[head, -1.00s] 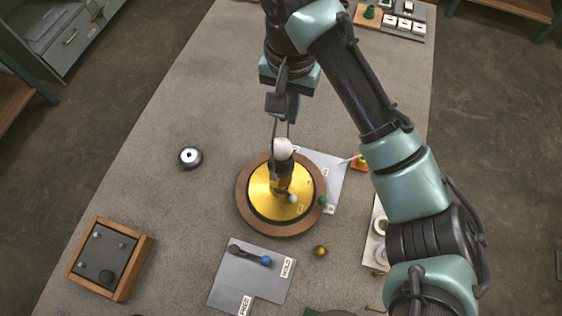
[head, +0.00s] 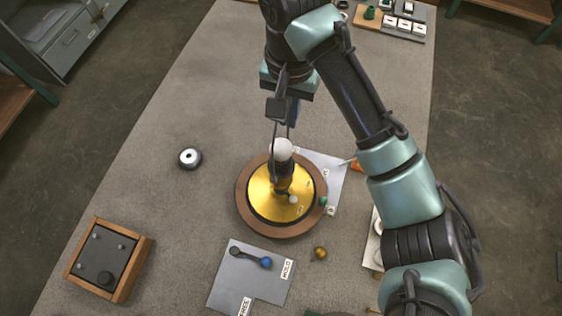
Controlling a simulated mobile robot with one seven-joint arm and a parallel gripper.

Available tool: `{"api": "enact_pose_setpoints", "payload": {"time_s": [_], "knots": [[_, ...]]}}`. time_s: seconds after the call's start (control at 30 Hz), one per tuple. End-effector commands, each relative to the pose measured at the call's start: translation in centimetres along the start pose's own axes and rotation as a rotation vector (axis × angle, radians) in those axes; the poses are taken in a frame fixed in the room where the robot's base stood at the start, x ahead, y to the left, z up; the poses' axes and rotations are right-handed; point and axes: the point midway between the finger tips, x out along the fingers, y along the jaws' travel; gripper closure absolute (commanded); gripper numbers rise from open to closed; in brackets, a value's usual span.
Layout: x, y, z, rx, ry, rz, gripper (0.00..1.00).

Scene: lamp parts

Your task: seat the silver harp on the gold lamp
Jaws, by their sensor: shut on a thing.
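The gold lamp (head: 262,204) has a round gold base and a dark stem, with a white bulb (head: 283,149) on top. It stands on a round wooden stand (head: 243,207). My gripper (head: 279,110) is above the bulb, shut on the top of the harp. The harp (head: 273,140) looks like a thin dark-grey loop here, hanging down around the bulb. Its lower ends are close to the lamp's stem. They are too small and partly hidden, so I cannot tell whether they touch their seat.
A grey mat (head: 238,283) with a dark, blue-ended part lies in front. A wooden box (head: 108,260) is at the front left, a round dark piece (head: 190,158) at the left. A white sheet (head: 328,170) lies right of the lamp.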

Motion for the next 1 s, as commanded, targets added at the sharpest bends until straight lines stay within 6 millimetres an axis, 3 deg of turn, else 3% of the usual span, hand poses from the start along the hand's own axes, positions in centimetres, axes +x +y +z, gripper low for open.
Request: {"api": "enact_pose_setpoints", "payload": {"time_s": [1.0], "knots": [[0.79,-0.02,0.02,0.001,-0.001,-0.001,1.00]]}}
